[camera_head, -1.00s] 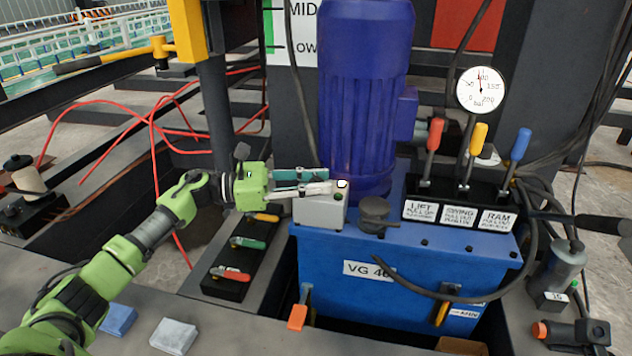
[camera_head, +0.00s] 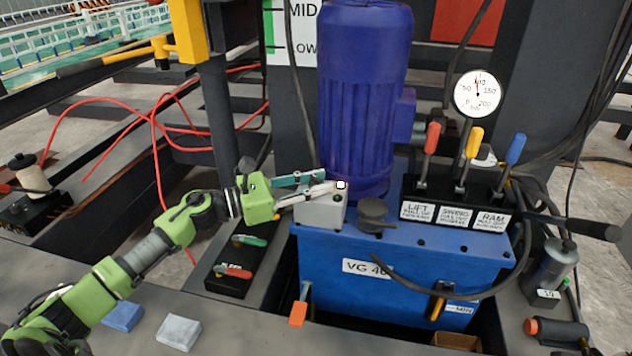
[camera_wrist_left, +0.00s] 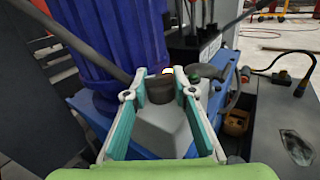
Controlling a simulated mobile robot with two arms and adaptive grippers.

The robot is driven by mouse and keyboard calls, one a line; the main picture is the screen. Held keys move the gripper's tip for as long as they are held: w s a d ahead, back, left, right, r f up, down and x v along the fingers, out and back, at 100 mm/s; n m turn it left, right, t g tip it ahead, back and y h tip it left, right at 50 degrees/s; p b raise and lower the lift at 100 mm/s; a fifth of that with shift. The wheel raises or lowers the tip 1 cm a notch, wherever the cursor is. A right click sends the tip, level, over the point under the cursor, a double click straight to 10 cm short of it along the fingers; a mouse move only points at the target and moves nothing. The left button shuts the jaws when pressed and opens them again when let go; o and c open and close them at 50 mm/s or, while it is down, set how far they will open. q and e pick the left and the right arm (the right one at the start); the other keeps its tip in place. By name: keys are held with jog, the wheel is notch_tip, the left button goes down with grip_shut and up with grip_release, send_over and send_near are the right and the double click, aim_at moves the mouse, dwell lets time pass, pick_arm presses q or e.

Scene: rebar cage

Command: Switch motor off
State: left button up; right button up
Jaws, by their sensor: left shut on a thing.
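The large blue-violet motor (camera_head: 365,90) stands upright on the blue power unit (camera_head: 400,285). A small grey switch box (camera_head: 320,215) sits at its foot, with a small green button on its face. My left gripper (camera_head: 332,184) reaches over the box from the left. In the left wrist view its fingertips (camera_wrist_left: 160,88) are shut on a dark round knob (camera_wrist_left: 159,90) above the grey box (camera_wrist_left: 165,128). A small bright light shows just beyond the knob. In the head view the fingers hide most of the knob, so its setting cannot be told. My right gripper is not in view.
Red, yellow and blue levers (camera_head: 470,147) and a pressure gauge (camera_head: 478,94) stand right of the motor. A black cap (camera_head: 373,213) is close to the switch box. A valve block with coloured handles (camera_head: 230,280) lies below my left gripper. Hoses hang at right.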

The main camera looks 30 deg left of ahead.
pick_arm(q)
jog(key=o, duration=1.1)
jog(key=shift+d+f, duration=0.1)
jog(key=v, duration=1.2)
